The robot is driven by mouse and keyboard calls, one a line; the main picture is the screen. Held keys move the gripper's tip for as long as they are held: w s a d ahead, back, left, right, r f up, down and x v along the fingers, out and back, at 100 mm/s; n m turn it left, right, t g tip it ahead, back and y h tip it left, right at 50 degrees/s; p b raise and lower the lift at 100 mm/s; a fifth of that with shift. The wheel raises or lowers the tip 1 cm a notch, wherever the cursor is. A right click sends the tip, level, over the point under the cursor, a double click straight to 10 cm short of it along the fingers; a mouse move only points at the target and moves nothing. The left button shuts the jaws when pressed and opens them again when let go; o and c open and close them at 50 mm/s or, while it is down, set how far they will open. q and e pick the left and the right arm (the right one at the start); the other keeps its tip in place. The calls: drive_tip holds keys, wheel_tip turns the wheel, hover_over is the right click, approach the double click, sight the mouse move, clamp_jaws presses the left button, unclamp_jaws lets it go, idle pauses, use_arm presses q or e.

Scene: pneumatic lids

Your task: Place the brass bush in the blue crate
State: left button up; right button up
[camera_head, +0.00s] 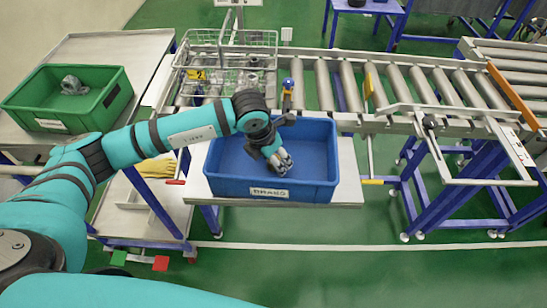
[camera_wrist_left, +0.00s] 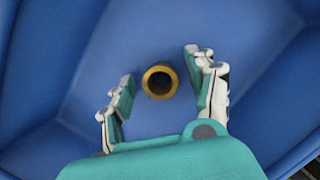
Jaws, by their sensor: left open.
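The blue crate (camera_head: 229,187) stands on a small table in the middle of the head view, with a label on its front. My left gripper (camera_head: 284,163) reaches down into it. In the left wrist view, the brass bush (camera_wrist_left: 160,82) lies in the crate (camera_wrist_left: 250,40), against its blue floor. It shows as a ring with a dark hole. My left gripper (camera_wrist_left: 160,88) is open, with one finger on each side of the bush and a visible gap to both. In the head view the bush is hidden. My right gripper is not in view.
A green crate (camera_head: 112,95) with a grey part (camera_head: 73,86) stands on the left table. A wire basket (camera_head: 225,65) with metal parts sits behind the blue crate. A roller conveyor (camera_head: 420,88) runs to the right. Green floor in front is clear.

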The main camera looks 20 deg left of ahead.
use_arm(q)
drive_tip(key=shift+r, duration=0.25)
drive_tip(key=shift+a+r, duration=0.1)
drive_tip(key=shift+r, duration=0.25)
drive_tip(key=b+v, duration=0.2)
drive_tip(key=v, duration=0.9)
drive_tip(key=shift+s, duration=0.15)
